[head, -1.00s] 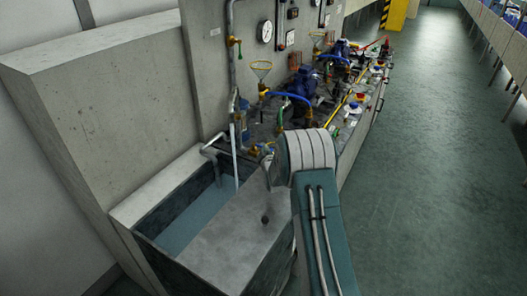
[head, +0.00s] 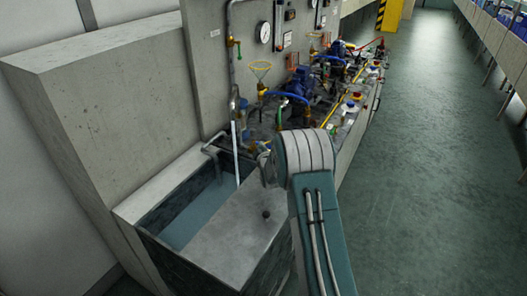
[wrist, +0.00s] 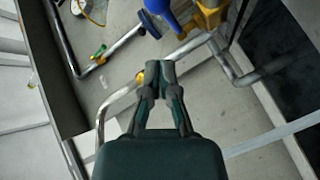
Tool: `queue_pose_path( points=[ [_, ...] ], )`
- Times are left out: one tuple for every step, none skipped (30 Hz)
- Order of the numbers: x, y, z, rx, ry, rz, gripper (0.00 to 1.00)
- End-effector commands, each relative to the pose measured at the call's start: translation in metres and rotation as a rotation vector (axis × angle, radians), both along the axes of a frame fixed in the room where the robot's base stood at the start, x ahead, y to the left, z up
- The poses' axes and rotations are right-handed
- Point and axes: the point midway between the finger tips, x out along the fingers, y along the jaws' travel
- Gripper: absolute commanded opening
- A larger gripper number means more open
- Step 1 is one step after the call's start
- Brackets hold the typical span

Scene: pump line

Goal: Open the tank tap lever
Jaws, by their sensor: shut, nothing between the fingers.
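The tank tap has a bent grey spout (head: 216,160) over the left basin in the head view. In the wrist view its spout pipe (wrist: 232,68) runs from a yellow valve body (wrist: 209,16) at the top. A blue part (wrist: 160,12), apparently the lever, lies beside that body. A bit of blue also shows left of my arm in the head view (head: 263,146). My gripper (wrist: 155,72) is shut and empty in the wrist view, its fingertips below the blue part in the picture and apart from it. In the head view my arm hides most of the gripper.
The concrete tank (head: 165,212) holds water in its left basin. A green-handled valve (head: 233,43) sits on a wall pipe. The floor at right (head: 440,180) is clear.

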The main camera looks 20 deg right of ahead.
Motion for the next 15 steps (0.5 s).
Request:
queue_pose_path(
  points=[
    [-0.004, -0.003, 0.001, 0.000, 0.000, -0.002, 0.00],
    [-0.007, -0.005, 0.001, 0.000, 0.000, -0.001, 0.00],
    [-0.011, -0.008, 0.002, 0.001, 0.000, -0.002, 0.00],
    [-0.014, -0.010, 0.002, 0.001, 0.000, -0.002, 0.00],
    [-0.017, -0.012, 0.003, 0.002, 0.000, -0.001, 0.00],
    [-0.021, -0.016, 0.003, 0.004, 0.001, -0.001, 0.00],
    [-0.025, -0.018, 0.003, 0.006, 0.000, -0.001, 0.00],
    [-0.028, -0.020, 0.004, 0.006, -0.001, -0.002, 0.00],
    [-0.033, -0.023, 0.004, 0.005, 0.000, -0.002, 0.00],
    [-0.037, -0.025, 0.005, 0.005, 0.000, -0.002, 0.00],
    [-0.041, -0.026, 0.006, 0.005, 0.000, -0.002, 0.00],
    [-0.046, -0.028, 0.007, 0.004, 0.000, -0.001, 0.00],
    [-0.051, -0.029, 0.008, 0.003, -0.001, 0.000, 0.00],
    [-0.056, -0.031, 0.009, 0.001, -0.001, -0.001, 0.00],
    [-0.062, -0.033, 0.010, 0.001, 0.000, -0.001, 0.00]
  ],
)
